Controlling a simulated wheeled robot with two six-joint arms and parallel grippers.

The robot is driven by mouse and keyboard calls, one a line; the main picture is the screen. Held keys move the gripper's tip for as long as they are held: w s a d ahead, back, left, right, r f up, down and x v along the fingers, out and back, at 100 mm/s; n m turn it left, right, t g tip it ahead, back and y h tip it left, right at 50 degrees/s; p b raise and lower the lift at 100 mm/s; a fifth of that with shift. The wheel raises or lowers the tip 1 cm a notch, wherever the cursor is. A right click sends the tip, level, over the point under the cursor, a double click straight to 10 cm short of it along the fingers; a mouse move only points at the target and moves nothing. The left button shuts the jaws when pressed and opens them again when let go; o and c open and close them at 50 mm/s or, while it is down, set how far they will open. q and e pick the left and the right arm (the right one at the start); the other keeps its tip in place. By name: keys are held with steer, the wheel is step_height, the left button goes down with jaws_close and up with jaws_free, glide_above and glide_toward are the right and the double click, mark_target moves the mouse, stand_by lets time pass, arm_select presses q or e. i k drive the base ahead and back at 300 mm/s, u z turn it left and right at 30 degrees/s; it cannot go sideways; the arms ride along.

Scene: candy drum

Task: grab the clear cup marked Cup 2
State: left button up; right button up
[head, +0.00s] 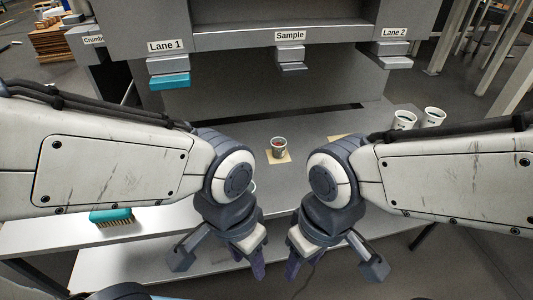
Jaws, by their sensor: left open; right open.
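A small cup (279,148) with red contents stands upright on a tan square in the middle of the counter. Two white cups with dark green marks, one cup (404,121) and another cup (433,117), stand side by side at the right. I cannot read "Cup 2" on any cup. A bit of a pale green-edged thing (253,187) shows beside my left wrist, mostly hidden. My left gripper (257,264) is open and empty, pointing down at the near side. My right gripper (292,264) is open and empty beside it. Both are nearer than the cups and touch none.
A grey machine stands behind the counter, with signs Lane 1 (167,46), Sample (290,36) and Lane 2 (394,33) above its spouts. A teal brush (112,217) lies at the left. Another tan square (340,137) is partly hidden by my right arm.

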mark_target(278, 144)
steer(key=u, duration=0.5)
steer(key=k, duration=1.2)
steer(key=u, duration=1.1)
steer(key=i, duration=1.4)
steer(key=z, duration=1.05)
steer(key=i, duration=0.75)
steer(key=z, duration=0.8)
